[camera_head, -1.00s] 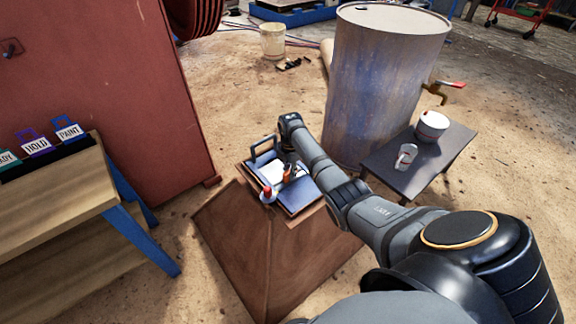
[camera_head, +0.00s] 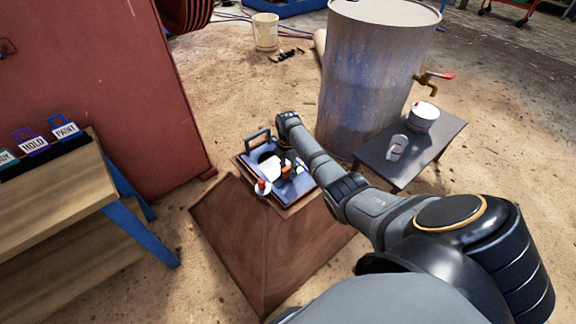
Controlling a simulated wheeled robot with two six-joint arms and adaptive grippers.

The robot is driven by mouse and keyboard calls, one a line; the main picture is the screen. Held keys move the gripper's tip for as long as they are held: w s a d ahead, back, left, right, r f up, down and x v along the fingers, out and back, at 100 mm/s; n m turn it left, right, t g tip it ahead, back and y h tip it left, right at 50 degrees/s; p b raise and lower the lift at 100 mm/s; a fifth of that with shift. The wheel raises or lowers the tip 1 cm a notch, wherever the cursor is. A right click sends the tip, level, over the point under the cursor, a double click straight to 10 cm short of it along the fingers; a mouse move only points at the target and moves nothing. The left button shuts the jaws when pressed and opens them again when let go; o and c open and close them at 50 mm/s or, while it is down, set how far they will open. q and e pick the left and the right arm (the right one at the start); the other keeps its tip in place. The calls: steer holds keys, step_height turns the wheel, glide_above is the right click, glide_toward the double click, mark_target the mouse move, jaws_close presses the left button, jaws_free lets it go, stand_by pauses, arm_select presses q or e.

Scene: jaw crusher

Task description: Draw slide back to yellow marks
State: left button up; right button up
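A blue slide plate (camera_head: 301,187) with a pale patch lies on top of a brown hopper-like body (camera_head: 265,235), in the middle of the head view. A dark upright handle (camera_head: 258,138) stands at its far left edge. A red-topped knob (camera_head: 262,186) on a white round base sits at its near left corner. I cannot make out yellow marks. My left gripper is not visible.
A wooden bench (camera_head: 55,205) and red cabinet (camera_head: 95,90) fill the left. Sandy floor lies between.

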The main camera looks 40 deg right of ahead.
step_height(320, 180, up, 12)
stand_by(0.5)
stand_by(0.3)
